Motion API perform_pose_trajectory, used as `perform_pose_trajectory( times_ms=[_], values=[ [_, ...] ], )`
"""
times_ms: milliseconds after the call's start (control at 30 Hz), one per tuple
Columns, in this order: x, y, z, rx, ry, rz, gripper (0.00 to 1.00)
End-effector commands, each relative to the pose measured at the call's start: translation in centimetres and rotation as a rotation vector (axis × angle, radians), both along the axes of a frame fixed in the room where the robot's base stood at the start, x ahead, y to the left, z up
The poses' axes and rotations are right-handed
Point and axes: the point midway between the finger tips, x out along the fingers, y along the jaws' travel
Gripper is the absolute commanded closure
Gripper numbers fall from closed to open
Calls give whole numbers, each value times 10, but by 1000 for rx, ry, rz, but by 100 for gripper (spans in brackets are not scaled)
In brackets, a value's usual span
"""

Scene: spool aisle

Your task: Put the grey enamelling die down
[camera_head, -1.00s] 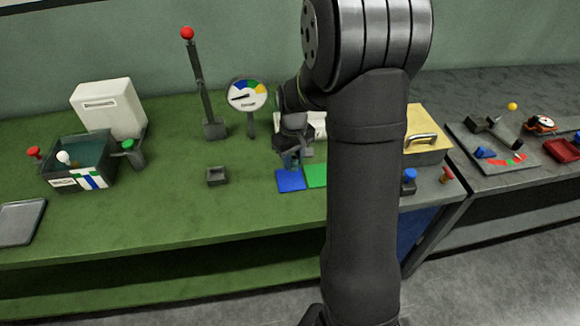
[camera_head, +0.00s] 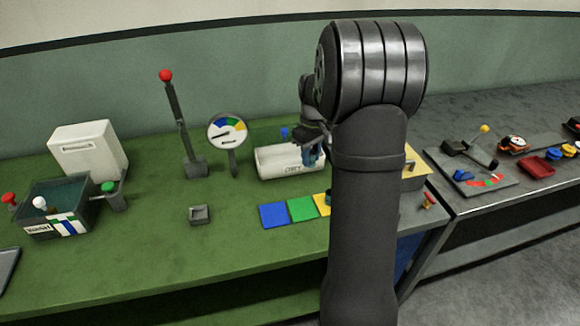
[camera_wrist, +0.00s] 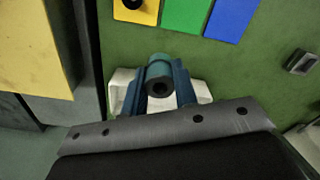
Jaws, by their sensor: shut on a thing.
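The grey enamelling die (camera_wrist: 159,80) is a short cylinder with a dark hole in its end, tinted teal in the wrist view. My gripper (camera_wrist: 158,92) is shut on it, one blue finger on each side. In the head view my gripper (camera_head: 312,154) is at the white tray (camera_head: 276,165), over its right part. The tray's front carries a marking that seems to read "DRY". The white tray (camera_wrist: 122,78) shows behind the die in the wrist view. I cannot tell whether the die touches the tray. My arm hides the tray's right end.
Blue (camera_head: 273,215), green (camera_head: 303,208) and yellow (camera_head: 321,202) pads lie in front of the tray; a dark piece sits on the yellow one. A dial (camera_head: 227,132) and a red-tipped lever (camera_head: 180,120) stand left. Green bench is clear around the small grey box (camera_head: 200,214).

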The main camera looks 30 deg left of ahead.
Motion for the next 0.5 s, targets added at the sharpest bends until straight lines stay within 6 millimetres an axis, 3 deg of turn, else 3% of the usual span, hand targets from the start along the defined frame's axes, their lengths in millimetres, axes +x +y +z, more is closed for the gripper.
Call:
perform_pose_trajectory(
  times_ms=[33, 200, 500],
  values=[
    [15, 10, -1, 0, 0, 0, 96],
    [51, 31, -2, 0, 0, 1, 96],
    [72, 53, -9, -1, 1, 4, 96]
  ],
)
